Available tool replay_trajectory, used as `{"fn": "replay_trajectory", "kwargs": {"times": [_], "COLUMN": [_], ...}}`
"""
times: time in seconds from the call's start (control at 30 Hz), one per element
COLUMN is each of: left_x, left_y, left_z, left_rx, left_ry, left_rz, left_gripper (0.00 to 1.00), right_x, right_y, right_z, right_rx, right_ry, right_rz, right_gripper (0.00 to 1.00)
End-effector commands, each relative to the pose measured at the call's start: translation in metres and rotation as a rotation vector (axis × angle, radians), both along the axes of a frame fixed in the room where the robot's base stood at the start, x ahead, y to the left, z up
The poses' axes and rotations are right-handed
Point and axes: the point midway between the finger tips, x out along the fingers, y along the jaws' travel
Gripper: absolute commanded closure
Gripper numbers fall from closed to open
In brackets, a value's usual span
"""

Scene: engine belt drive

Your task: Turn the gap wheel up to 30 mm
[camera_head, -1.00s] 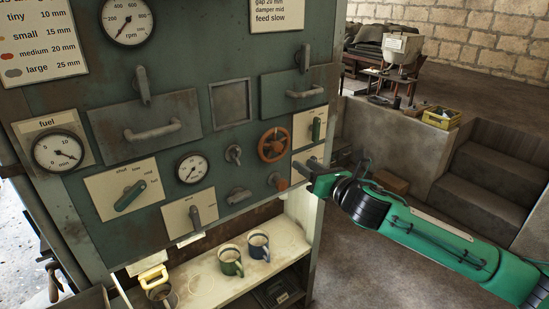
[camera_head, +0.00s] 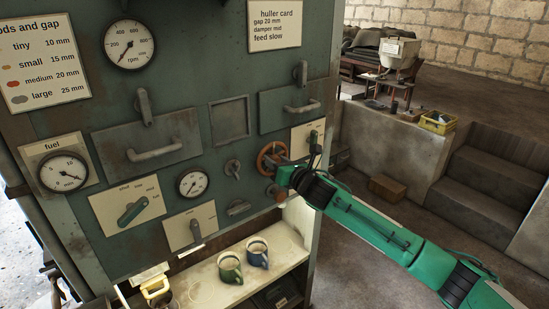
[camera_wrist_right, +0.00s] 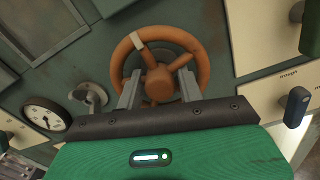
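The gap wheel is an orange handwheel with spokes, a round hub and a pale mark on its rim. It is on the green panel in the head view (camera_head: 268,152), partly covered by my right gripper (camera_head: 281,169), and in the right wrist view (camera_wrist_right: 123,53). In the right wrist view my right gripper (camera_wrist_right: 158,86) is open, its two grey fingers apart on either side of the hub. Whether they touch the wheel I cannot tell. A small round gauge (camera_head: 193,184) is left of the wheel; its reading is too small to tell. My left gripper is not in view.
A small knob (camera_head: 232,168) is left of the wheel, and a lever plate (camera_head: 306,138) is at its upper right. Two mugs (camera_head: 230,267) stand on the shelf beneath. The floor at right is open.

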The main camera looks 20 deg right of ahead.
Motion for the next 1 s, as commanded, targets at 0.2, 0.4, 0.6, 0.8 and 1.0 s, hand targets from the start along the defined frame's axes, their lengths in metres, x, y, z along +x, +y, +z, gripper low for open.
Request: {"fn": "replay_trajectory", "kwargs": {"times": [0.2,0.4,0.6,0.8,1.0], "left_x": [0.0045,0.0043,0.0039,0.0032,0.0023], "left_y": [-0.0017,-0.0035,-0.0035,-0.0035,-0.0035], "left_z": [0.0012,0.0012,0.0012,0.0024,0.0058], "left_rx": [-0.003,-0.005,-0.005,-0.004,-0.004], "left_ry": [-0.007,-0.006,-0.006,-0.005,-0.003], "left_rz": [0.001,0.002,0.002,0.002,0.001], "left_gripper": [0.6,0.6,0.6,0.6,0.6], "right_x": [0.003,0.0027,0.0026,0.0027,0.0029], "right_y": [0.0018,0.0015,0.0015,0.0014,0.0011], "right_z": [0.0,0.0,0.0,0.0004,0.0008], "right_rx": [0.001,0.001,0.001,0.028,0.119], "right_ry": [0.0,0.0,0.0,0.01,0.043], "right_rz": [0.001,0.001,0.001,0.001,0.0], "right_gripper": [0.63,0.76,0.95,0.95,0.95]}}
